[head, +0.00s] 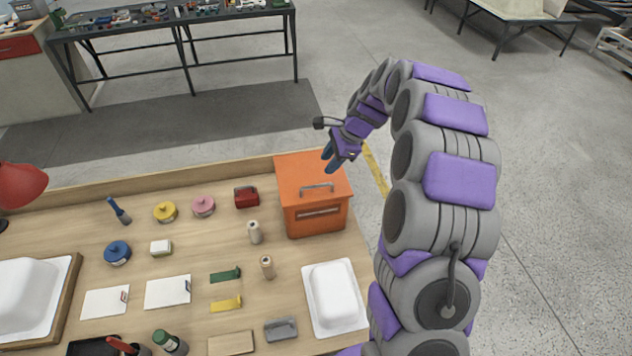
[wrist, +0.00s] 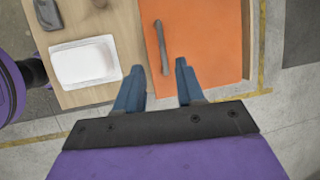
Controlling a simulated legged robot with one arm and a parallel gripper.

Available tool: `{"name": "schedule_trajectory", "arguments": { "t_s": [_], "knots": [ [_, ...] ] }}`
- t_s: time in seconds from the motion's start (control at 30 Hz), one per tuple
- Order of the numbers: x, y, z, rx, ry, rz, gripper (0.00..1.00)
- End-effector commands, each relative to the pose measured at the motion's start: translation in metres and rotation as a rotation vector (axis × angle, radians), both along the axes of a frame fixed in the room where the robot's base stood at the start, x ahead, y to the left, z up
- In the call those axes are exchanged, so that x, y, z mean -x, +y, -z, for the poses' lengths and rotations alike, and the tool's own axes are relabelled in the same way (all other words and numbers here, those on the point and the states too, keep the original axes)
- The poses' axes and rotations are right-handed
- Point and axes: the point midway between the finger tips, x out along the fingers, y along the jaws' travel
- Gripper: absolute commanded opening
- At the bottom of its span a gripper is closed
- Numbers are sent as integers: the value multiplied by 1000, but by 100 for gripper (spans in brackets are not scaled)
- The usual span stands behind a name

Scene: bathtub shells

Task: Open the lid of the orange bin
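The orange bin (head: 314,218) stands at the back right corner of the wooden workbench. Its lid (head: 300,166) is shut, with a grey bar handle (head: 317,188) on top near the front edge. In the wrist view the orange lid (wrist: 210,45) and the handle (wrist: 163,48) lie beyond the fingers. My gripper (head: 329,160) is over the lid's right part, behind the handle in the head view. Its blue fingers are apart with nothing between them; they also show in the wrist view (wrist: 157,80). The handle is not between the fingers.
A white tub shell (head: 334,298) lies on the bench in front of the bin. A red box (head: 246,196), tan rolls (head: 255,232) and paint tins (head: 165,212) are to its left. Open floor (head: 540,200) lies right of the bench.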

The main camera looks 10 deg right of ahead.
Motion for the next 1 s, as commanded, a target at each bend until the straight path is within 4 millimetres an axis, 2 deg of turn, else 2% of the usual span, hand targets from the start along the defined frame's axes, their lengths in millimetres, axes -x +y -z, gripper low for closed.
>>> {"name": "schedule_trajectory", "arguments": {
  "t_s": [0.27, 0.5, 0.73, 1.0],
  "knots": [
    [-10, 3, 53, -18, 2, 2, 38],
    [-18, 25, 88, -9, -1, 1, 38],
    [-22, 42, 106, 1, -5, 2, 38],
    [-22, 32, 108, -9, -5, 3, 38]
  ]
}}
